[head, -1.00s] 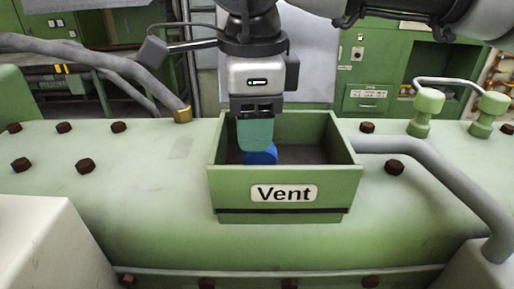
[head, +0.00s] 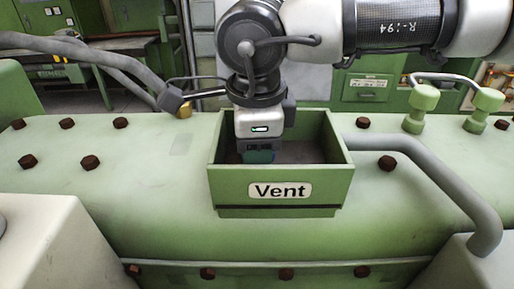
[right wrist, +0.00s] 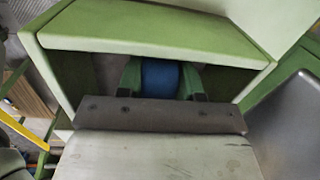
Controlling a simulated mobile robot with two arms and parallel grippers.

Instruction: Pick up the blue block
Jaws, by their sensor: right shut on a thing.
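The blue block (right wrist: 160,78) shows in the right wrist view between the two green fingers of my right gripper (right wrist: 160,82). The gripper is shut on it. In the head view my right gripper (head: 259,156) reaches down into the green box marked "Vent" (head: 280,191). Its fingertips and the blue block are hidden there behind the box's front wall. The box also shows in the right wrist view (right wrist: 150,32), with its walls around the fingers. My left gripper is not in view.
The box stands on a green machine casing (head: 120,190) with several brown bolts. A grey pipe (head: 440,175) runs along the right of the box. Green knobs (head: 424,98) stand at the right. A grey hose (head: 90,58) lies at the left.

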